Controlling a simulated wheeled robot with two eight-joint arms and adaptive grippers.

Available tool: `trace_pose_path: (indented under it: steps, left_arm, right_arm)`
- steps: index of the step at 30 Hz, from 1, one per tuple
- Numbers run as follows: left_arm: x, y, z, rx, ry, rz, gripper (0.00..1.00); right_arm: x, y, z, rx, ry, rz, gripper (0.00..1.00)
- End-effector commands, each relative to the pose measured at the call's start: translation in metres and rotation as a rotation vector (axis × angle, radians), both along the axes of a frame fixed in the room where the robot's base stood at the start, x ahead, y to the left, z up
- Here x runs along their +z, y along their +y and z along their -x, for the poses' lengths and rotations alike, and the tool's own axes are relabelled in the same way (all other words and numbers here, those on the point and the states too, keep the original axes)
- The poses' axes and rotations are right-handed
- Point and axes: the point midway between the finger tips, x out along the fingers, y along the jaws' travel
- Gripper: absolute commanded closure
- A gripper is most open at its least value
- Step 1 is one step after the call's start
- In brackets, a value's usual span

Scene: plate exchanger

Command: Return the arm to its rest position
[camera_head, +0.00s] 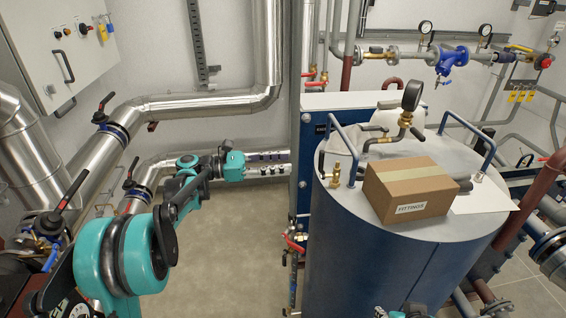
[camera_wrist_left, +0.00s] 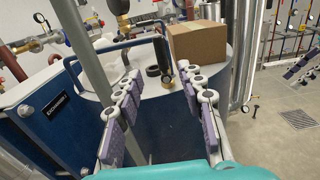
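My left arm comes in from the left in the head view. Beyond the fingers are the tank and the cardboard box (camera_wrist_left: 197,41). Of my right arm, only a small teal part shows at the bottom edge of the head view. A purple-padded finger piece (camera_wrist_left: 304,66) at the right edge of the left wrist view looks like part of my right gripper; its opening is unclear.
A grey-blue tank (camera_head: 365,262) stands at the right, with blue handles, a gauge (camera_head: 411,96) and the "FITTINGS" box (camera_head: 409,190) on top. A white sheet (camera_head: 484,197) lies beside the box. Silver pipes (camera_head: 205,105) run behind my left arm. Floor (camera_head: 225,255) is clear left of the tank.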

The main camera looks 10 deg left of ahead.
Motion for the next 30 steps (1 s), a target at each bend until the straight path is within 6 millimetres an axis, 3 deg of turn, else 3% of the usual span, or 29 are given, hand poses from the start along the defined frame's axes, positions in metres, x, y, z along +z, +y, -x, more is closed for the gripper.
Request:
trace_pose_path:
  steps: [4, 8, 12, 17, 24, 30]
  left_arm:
    - [-0.001, -0.004, 0.003, 0.002, -0.010, -0.020, 0.61]
    - [-0.011, -0.022, 0.020, 0.013, -0.079, -0.153, 0.61]
    - [-0.038, -0.046, 0.061, 0.003, -0.242, -0.443, 0.61]
    - [-0.081, -0.054, 0.121, -0.082, -0.483, -0.822, 0.61]
    - [-0.148, -0.027, 0.213, -0.368, -0.890, -1.365, 0.61]
    - [-0.193, 0.014, 0.271, -0.713, -1.214, -1.731, 0.61]
  right_arm:
    - [-0.001, 0.000, 0.000, 0.000, 0.000, 0.000, 0.60]
    - [-0.006, 0.000, 0.000, 0.000, 0.000, 0.000, 0.60]
    - [-0.014, 0.000, 0.000, 0.000, 0.000, 0.000, 0.60]
    - [-0.024, 0.000, 0.000, 0.000, 0.000, 0.000, 0.60]
    - [-0.038, 0.000, 0.000, 0.000, 0.000, 0.000, 0.60]
    - [-0.048, 0.000, 0.000, 0.000, 0.000, 0.000, 0.60]
